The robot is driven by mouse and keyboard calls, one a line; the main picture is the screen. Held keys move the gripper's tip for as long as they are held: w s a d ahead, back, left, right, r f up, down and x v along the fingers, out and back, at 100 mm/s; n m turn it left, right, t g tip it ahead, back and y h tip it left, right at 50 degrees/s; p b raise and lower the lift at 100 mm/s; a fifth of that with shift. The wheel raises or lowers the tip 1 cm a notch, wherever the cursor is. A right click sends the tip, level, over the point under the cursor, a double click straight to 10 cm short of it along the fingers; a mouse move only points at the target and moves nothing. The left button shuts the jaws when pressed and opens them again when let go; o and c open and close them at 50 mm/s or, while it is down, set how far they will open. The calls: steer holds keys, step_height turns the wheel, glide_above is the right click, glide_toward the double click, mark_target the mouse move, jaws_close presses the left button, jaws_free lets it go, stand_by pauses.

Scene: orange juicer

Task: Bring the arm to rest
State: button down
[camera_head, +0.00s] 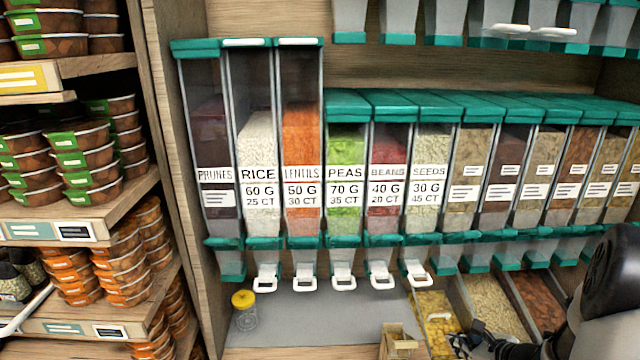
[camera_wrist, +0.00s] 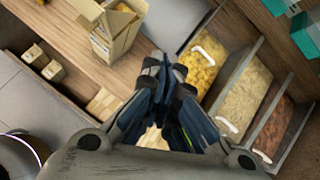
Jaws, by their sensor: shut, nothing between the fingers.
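My gripper (camera_head: 478,343) shows at the bottom right of the head view, low in front of the bulk bins, with my black arm link to its right. In the wrist view my gripper (camera_wrist: 166,62) points away from the camera with its fingertips together. It is shut and nothing shows between its fingers. It is apart from the open cardboard box (camera_wrist: 118,30), which stands on the wooden surface to its upper left in the wrist view. The same box (camera_head: 398,342) shows at the bottom of the head view.
Labelled dispensers (camera_head: 345,180) with white levers line the wall. A jar with a yellow lid (camera_head: 243,300) stands on the grey mat (camera_head: 330,315). Open bins of yellow (camera_wrist: 203,66), pale and reddish food lie right of my gripper. Shelves of packed tubs (camera_head: 85,160) stand at left.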

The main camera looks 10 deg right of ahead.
steer(key=a+r+n+g+y, duration=0.1)
steer(key=a+r+n+y, duration=0.2)
steer(key=a+r+n, duration=0.8)
steer(key=s+a+r+n+g, duration=0.2)
steer(key=s+a+r+n, duration=0.15)
steer(key=a, duration=0.35)
steer(key=s+a+r+n+g, duration=0.1)
steer(key=s+a+r+n, duration=0.25)
steer(key=a, duration=0.45)
steer(key=s+r+n+h, duration=0.2)
steer(key=s+n, duration=0.4)
steer(key=s, duration=0.2)
steer(key=s+r+n+g+h, duration=0.1)
steer(key=s+r+n+h, duration=0.1)
steer(key=s+n, duration=0.5)
steer(key=shift+s+h, duration=0.4)
steer(key=shift+s, duration=0.5)
steer(key=shift+r, duration=0.1)
